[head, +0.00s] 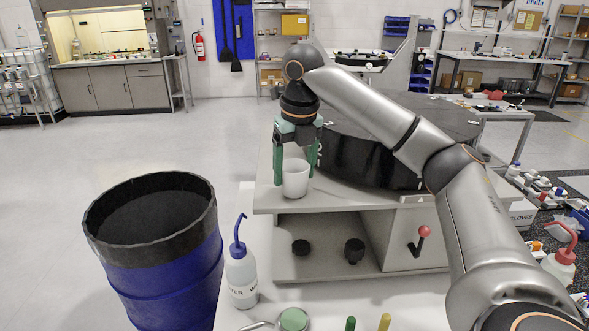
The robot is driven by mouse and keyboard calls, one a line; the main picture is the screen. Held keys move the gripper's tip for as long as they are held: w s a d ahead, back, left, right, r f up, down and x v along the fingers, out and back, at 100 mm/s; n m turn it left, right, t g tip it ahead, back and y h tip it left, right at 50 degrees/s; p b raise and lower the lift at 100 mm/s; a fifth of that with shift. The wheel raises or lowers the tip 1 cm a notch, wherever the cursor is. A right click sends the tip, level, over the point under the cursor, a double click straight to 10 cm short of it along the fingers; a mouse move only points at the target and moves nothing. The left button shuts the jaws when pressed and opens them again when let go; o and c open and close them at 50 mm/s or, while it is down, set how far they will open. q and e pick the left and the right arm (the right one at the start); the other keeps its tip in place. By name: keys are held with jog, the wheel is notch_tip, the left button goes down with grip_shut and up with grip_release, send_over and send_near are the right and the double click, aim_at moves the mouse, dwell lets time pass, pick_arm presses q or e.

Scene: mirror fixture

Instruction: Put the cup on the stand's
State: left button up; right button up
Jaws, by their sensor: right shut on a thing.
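The white cup (295,184) is upright at the left front corner of the grey stand's (355,202) top. My right gripper (296,172) points down with its green fingers on either side of the cup, shut on it. I cannot tell whether the cup's base touches the stand's top or is slightly above it. My left gripper is not in view.
A large black disc (365,150) sits on the stand behind the cup. Below are an open shelf with two black knobs (354,250) and a red-tipped lever (420,240). A white wash bottle (241,275) and a blue drum (165,280) stand at left.

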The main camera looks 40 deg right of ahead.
aim_at(298, 195)
jog(key=shift+f, duration=0.1)
jog(key=o, duration=1.2)
jog(key=shift+o, duration=0.2)
notch_tip(298, 195, up, 12)
jog(key=s, duration=0.1)
jog(key=shift+s+a, duration=0.25)
jog(key=shift+s, duration=0.1)
